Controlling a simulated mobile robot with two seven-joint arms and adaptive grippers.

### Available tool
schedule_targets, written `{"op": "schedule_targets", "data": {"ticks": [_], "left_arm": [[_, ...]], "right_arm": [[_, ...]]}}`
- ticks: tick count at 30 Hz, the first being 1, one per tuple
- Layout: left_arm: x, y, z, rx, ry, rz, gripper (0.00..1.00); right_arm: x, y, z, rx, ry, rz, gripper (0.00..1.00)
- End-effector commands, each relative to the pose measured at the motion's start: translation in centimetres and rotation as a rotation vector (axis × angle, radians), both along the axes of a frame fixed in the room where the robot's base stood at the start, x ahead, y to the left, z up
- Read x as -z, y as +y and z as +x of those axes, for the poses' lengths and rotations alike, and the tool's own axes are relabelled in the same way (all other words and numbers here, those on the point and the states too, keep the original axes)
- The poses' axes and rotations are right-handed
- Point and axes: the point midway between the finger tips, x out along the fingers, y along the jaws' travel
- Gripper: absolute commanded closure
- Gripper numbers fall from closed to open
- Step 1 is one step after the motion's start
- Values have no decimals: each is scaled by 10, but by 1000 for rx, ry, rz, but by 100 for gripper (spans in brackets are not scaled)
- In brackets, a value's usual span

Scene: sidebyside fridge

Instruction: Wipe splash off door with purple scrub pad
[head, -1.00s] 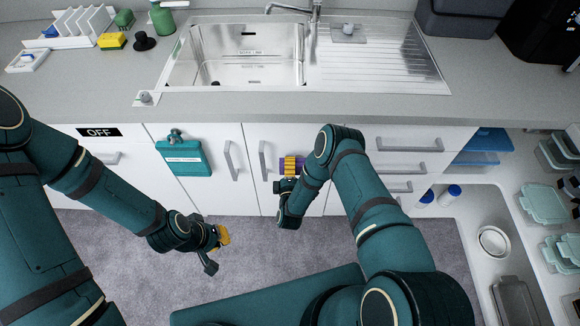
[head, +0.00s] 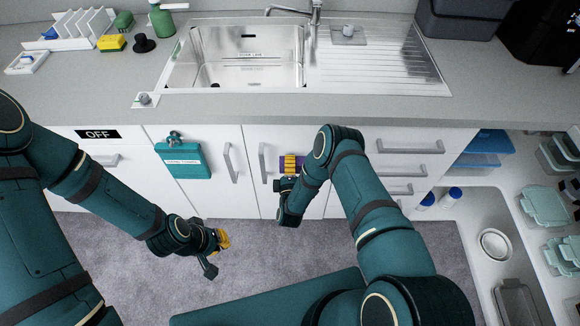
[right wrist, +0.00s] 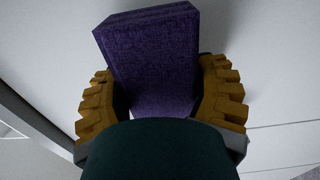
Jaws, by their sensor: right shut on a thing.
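The purple scrub pad (head: 283,160) is held by my right gripper (head: 290,166) against or just in front of a white cabinet door (head: 258,200) below the sink. In the right wrist view, the pad (right wrist: 155,58) stands between the two yellow-padded fingers of the gripper (right wrist: 162,95), which are shut on its sides. The pad's far face is turned to the door, and I cannot tell if it touches. No splash is visible; the pad and arm hide part of the door. My left gripper (head: 221,240) hangs low above the carpet, its opening unclear.
Door handles (head: 231,162) stand out beside the pad. A teal holder (head: 183,160) hangs on the left door. The counter edge (head: 200,112) runs above. Drawers (head: 410,147) are to the right.

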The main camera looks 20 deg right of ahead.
Motion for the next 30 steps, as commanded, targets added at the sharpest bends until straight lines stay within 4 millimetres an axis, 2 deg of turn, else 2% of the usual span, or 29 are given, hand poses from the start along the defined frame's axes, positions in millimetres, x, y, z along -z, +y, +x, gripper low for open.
{"op": "schedule_targets", "data": {"ticks": [14,30], "left_arm": [[1,0,0,0,0,0,100],[-5,0,0,0,0,0,100]], "right_arm": [[-1,-5,4,0,-1,0,65],[-1,-39,-8,-1,-1,0,65]]}}
